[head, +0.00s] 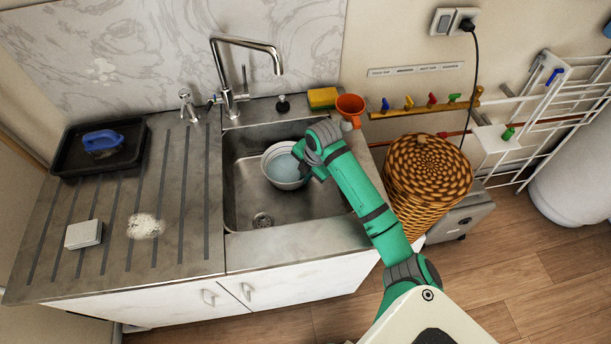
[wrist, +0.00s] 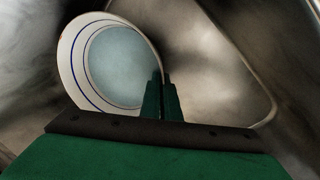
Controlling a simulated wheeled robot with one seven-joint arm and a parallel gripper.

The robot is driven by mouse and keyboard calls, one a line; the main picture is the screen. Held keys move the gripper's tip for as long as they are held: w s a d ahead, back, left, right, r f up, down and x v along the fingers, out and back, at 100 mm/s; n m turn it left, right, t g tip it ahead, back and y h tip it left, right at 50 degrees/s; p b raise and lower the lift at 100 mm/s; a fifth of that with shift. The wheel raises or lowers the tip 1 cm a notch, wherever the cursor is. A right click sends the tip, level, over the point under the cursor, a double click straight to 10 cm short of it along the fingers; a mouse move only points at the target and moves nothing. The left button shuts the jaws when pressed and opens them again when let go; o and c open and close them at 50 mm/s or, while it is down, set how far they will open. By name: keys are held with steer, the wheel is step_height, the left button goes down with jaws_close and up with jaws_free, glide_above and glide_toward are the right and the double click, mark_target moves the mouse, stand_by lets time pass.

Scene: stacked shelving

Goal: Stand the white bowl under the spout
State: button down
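The white bowl (head: 271,173) is inside the metal sink basin (head: 240,207), towards its back half. Its inside looks pale blue, and blue lines run round its wall in the wrist view (wrist: 70,62). My gripper is at the bowl's right side; its fingers (wrist: 161,88) are close together with the bowl's rim between them. In the head view my wrist hides the fingertips and the bowl's right edge. The tap's spout (head: 277,66) comes forward from behind the basin, and its tip shows above the bowl in the picture. I cannot tell whether the bowl touches the basin floor.
A drain (head: 262,220) is at the basin's front. A yellow sponge (head: 322,98), an orange funnel (head: 350,106) and a black stopper (head: 283,104) stand along the back ledge. A wicker basket (head: 428,180) is to the right. The ribbed drainboard (head: 185,215) holds a black tray (head: 98,150).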

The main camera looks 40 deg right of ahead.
steer(key=shift+f, duration=0.1)
steer(key=c, duration=1.9)
jaws_free()
steer(key=shift+c, duration=0.2)
steer(key=shift+f, duration=0.1)
steer(key=v, duration=1.1)
